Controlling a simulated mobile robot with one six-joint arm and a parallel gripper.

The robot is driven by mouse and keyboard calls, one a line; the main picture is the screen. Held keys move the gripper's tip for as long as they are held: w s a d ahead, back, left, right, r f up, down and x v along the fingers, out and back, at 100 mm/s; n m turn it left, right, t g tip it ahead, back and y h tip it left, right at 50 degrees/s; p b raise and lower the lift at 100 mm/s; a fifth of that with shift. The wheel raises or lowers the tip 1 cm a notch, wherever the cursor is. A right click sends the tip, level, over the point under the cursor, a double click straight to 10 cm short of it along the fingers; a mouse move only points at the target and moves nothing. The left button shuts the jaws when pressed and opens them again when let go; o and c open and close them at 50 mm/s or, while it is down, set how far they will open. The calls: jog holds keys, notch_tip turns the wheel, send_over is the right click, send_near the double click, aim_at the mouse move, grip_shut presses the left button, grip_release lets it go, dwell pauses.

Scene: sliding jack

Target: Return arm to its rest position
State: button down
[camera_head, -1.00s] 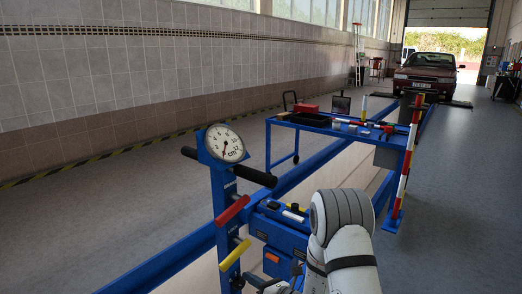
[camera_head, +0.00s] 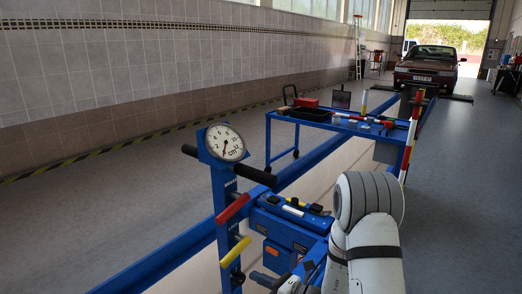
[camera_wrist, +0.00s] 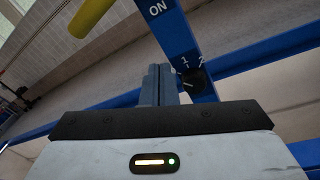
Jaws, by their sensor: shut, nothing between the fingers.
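The blue sliding jack (camera_head: 288,232) stands over the pit rails. Its upright post (camera_head: 224,190) carries a round dial gauge (camera_head: 225,143), a red handle (camera_head: 232,208) and a yellow handle (camera_head: 235,252). In the wrist view the yellow handle (camera_wrist: 91,17) is at the top left, and a black knob (camera_wrist: 193,84) marked 1 and 2 sits on the post below the word ON. My gripper (camera_wrist: 166,72) is shut and empty, with its fingers in front of the post; I cannot tell the gap. In the head view its end is partly cut off at the bottom edge.
A blue trolley table (camera_head: 340,125) with tools stands behind the jack. A red-and-white post (camera_head: 410,140) stands at its right end. A red car (camera_head: 426,68) is parked at the back. Blue rails edge the pit; the grey floor (camera_head: 465,200) at right is clear.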

jog(key=s+r+n+g+h+p, duration=0.2)
jog(key=s+r+n+g+p, duration=0.45)
jog(key=s+r+n, duration=0.4)
jog(key=s+r+n+g+h+p, duration=0.2)
jog(key=s+r+n+g+p, duration=0.4)
jog(key=r, duration=0.8)
jog(key=s+d+r+n+t+h+p, duration=0.3)
jog(key=d+r+n+h+p, duration=0.2)
jog(key=d+r+n+p, duration=0.1)
jog(key=s+d+r+n+t+h+p, duration=0.3)
jog(key=d+r+n+h+p, duration=0.3)
jog(key=d+r, duration=0.3)
jog(key=shift+d+r+p, duration=0.15)
jog(key=shift+r+p, duration=0.15)
jog(key=shift+r, duration=0.6)
jog(key=shift+s, duration=0.1)
